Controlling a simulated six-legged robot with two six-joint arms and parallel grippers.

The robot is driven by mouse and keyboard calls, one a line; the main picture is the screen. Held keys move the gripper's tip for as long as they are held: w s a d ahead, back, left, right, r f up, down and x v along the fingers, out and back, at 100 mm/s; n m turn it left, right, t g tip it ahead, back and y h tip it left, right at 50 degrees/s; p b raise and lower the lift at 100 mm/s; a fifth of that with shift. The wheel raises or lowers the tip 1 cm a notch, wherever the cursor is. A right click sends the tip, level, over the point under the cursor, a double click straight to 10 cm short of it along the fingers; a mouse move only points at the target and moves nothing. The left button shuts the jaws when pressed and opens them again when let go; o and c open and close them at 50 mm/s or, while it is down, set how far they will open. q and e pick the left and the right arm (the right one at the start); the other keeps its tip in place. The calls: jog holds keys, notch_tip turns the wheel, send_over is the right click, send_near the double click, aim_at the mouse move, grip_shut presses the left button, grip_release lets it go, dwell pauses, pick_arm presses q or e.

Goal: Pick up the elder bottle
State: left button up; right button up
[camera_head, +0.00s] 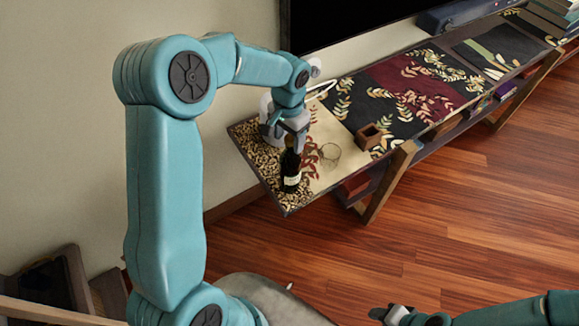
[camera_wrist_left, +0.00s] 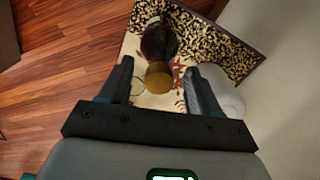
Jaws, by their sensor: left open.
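The elder bottle (camera_head: 291,172) is dark with a pale label and stands upright near the left end of the long low shelf. In the left wrist view, the dark bottle (camera_wrist_left: 158,42) shows from above, its gold-brown cap lying between the fingers. My left gripper (camera_head: 290,143) is open at the bottle's top, with a finger on either side; it also shows in the left wrist view (camera_wrist_left: 159,68). I see no clear contact. My right gripper (camera_head: 393,314) is low at the right, far from the bottle; its jaw state is unclear.
A white rounded object (camera_wrist_left: 220,88) stands close beside the right finger. A clear glass (camera_head: 328,153) and a small brown wooden box (camera_head: 368,137) are right of the bottle on the patterned shelf top (camera_head: 345,172). A dark screen (camera_head: 340,22) hangs behind.

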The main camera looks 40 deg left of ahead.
aim_at(290, 164)
pick_arm(q)
jog(key=f, duration=0.3)
jog(key=shift+w, duration=0.35)
jog(key=shift+s+r, duration=0.1)
jog(key=shift+s, duration=0.2)
jog(key=c, duration=0.4)
jog(key=shift+w, duration=0.2)
grip_shut()
jog(key=shift+s, duration=0.1)
